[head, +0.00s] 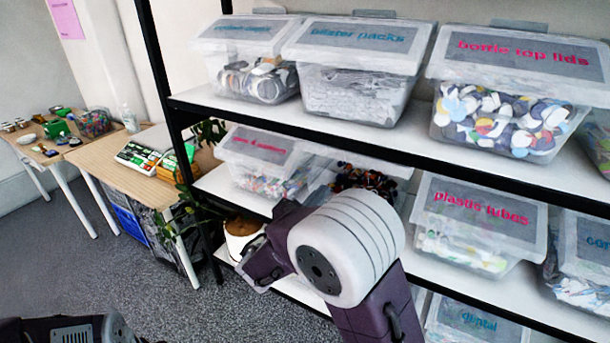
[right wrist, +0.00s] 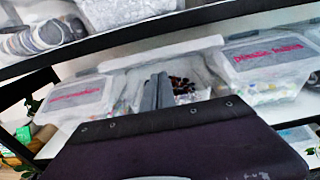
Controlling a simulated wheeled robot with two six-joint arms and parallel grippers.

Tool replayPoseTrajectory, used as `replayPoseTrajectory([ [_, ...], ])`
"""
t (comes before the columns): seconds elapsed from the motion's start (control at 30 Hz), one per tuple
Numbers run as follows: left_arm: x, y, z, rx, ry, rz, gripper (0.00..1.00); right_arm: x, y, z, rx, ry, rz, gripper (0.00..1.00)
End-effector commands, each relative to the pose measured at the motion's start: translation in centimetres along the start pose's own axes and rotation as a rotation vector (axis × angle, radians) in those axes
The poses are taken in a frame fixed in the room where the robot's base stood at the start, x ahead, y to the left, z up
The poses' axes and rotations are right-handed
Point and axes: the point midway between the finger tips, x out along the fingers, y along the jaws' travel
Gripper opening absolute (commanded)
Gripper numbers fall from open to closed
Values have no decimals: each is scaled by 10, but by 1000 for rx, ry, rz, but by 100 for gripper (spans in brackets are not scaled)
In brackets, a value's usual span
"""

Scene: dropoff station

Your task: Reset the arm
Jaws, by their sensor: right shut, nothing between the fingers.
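My right arm, purple with a white rounded joint, reaches up from the bottom of the head view in front of the shelving. My right gripper (right wrist: 157,92) is shut and empty. In the right wrist view its grey fingers are together, in front of an open bin of dark and coloured bits (right wrist: 184,88) on the middle shelf. In the head view the white joint partly hides the gripper and the shelf behind it. A dark part of my left arm shows at the bottom left edge of the head view; its gripper does not show.
A black-framed shelf rack (head: 300,130) holds several lidded clear bins, including bottle top lids (head: 515,85) and plastic tubes (head: 475,225). A potted plant (head: 240,235) stands at its left end. Wooden tables (head: 105,160) stand at left; grey floor (head: 80,265) is open.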

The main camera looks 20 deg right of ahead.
Motion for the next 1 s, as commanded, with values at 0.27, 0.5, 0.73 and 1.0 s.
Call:
replayPoseTrajectory([
  [0.27, -11, 0, -1, 0, 0, 0, 36, 29, -56, 27, 55, 0, -150, 0],
  [0.5, -22, 0, -2, 0, 0, 0, 36, -40, -212, -93, 519, 524, -791, 0],
  [0.73, -24, 0, -3, 0, 0, 0, 36, -165, -162, -183, 1372, 849, -1398, 0],
  [1.0, -24, 0, -2, 0, 0, 0, 36, -173, -103, -191, 1845, 826, -1631, 0],
])
